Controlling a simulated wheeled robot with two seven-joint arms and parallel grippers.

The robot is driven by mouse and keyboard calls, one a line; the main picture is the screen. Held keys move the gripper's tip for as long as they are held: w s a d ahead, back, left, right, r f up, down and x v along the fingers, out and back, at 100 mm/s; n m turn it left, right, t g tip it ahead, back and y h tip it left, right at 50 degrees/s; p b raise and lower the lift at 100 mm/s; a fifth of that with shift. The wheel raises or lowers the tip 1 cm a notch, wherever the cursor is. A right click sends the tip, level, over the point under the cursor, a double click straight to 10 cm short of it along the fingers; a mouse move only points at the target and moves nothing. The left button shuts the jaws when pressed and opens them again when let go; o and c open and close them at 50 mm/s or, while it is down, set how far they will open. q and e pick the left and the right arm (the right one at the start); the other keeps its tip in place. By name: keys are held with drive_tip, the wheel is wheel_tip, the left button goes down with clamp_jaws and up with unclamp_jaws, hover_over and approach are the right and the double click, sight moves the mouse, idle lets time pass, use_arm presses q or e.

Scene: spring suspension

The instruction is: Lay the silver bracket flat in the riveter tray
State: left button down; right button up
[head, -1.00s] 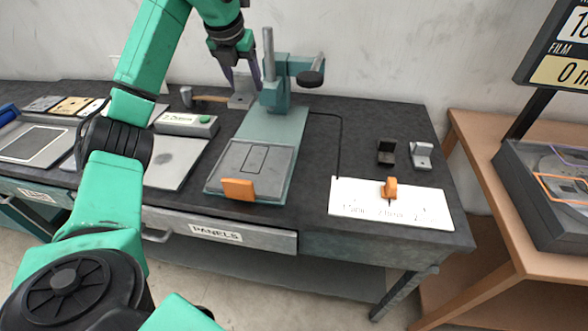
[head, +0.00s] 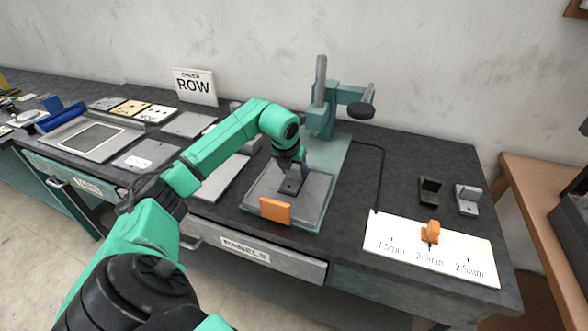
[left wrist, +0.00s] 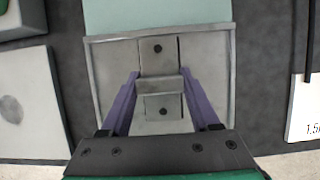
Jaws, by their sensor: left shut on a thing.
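My left gripper (head: 291,172) reaches down over the riveter tray (head: 257,197), at the front of the green riveter base. It is shut on a grey bracket (head: 290,187), which looks dark in the head view. In the left wrist view the silver-grey bracket (left wrist: 160,84) has its raised middle between the purple fingers (left wrist: 160,88), with a holed flat part on either side. Its plate looks level and lies over the outlined slot in the tray (left wrist: 106,70). I cannot tell whether it touches the floor. My right gripper is not in view.
The riveter post and lever (head: 322,105) stand behind the tray. An orange block (head: 275,210) sits at the tray's front edge. A black bracket (head: 429,190) and a light grey bracket (head: 467,199) stand at the right, behind a white gauge card (head: 400,245) bearing an orange piece (head: 431,232).

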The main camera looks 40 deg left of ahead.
use_arm(q)
drive_tip(key=shift+c, duration=0.6)
unclamp_jaws()
drive_tip(key=shift+r, duration=0.25)
drive_tip(key=b+v, duration=0.1)
drive_tip(key=v, duration=1)
drive_tip(key=shift+s+r+b, duration=0.25)
drive_tip(key=shift+r+b, duration=0.05)
drive_tip(key=shift+d, duration=0.15)
